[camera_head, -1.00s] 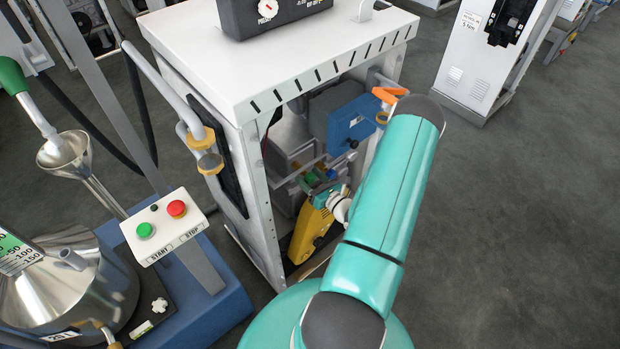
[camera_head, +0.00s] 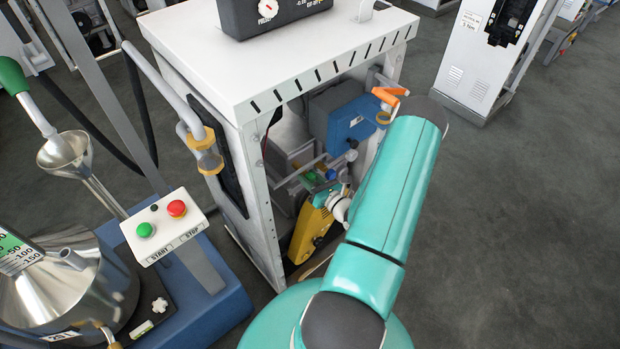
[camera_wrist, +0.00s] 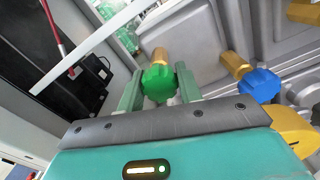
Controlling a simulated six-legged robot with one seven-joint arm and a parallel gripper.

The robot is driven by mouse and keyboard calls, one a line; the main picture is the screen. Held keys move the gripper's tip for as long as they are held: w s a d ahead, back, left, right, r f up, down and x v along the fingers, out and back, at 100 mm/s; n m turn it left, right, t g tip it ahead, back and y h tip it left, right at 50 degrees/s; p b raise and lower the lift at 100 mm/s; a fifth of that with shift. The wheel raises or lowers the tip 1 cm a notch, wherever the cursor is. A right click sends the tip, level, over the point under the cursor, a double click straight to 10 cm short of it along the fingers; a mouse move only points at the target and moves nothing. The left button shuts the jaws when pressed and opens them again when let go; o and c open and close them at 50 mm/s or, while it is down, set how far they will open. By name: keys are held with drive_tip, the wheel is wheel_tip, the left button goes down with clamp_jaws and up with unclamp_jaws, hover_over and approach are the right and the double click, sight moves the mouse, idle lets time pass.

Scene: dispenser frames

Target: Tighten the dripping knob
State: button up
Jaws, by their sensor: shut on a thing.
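In the wrist view a green knob (camera_wrist: 158,83) on a brass stem sits between the two green fingers of my gripper (camera_wrist: 159,88), which is shut on it. A blue knob (camera_wrist: 260,84) on its own brass stem is to the right, apart from the fingers. In the head view the green knob (camera_head: 311,177) and the blue knob (camera_head: 331,174) show small inside the white frame, beside my arm's end. My fingers are mostly hidden there. No drip can be made out at either knob.
The white frame (camera_head: 290,62) has a slotted top and posts around the knobs. A blue box (camera_head: 349,122) and an orange handle (camera_head: 391,95) are close above my arm. A START/STOP panel (camera_head: 161,226) and metal vessel (camera_head: 75,285) stand left.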

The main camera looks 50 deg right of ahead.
drive_tip(key=m, duration=0.5)
drive_tip(key=shift+m, duration=0.4)
drive_tip(key=m, duration=0.4)
drive_tip(key=shift+m, duration=0.4)
drive_tip(key=o, duration=1)
drive_tip(key=shift+s, duration=0.15)
drive_tip(key=s+a, duration=0.1)
drive_tip(key=s, duration=1.2)
drive_tip(key=shift+s+a, duration=0.25)
drive_tip(key=shift+a, duration=0.05)
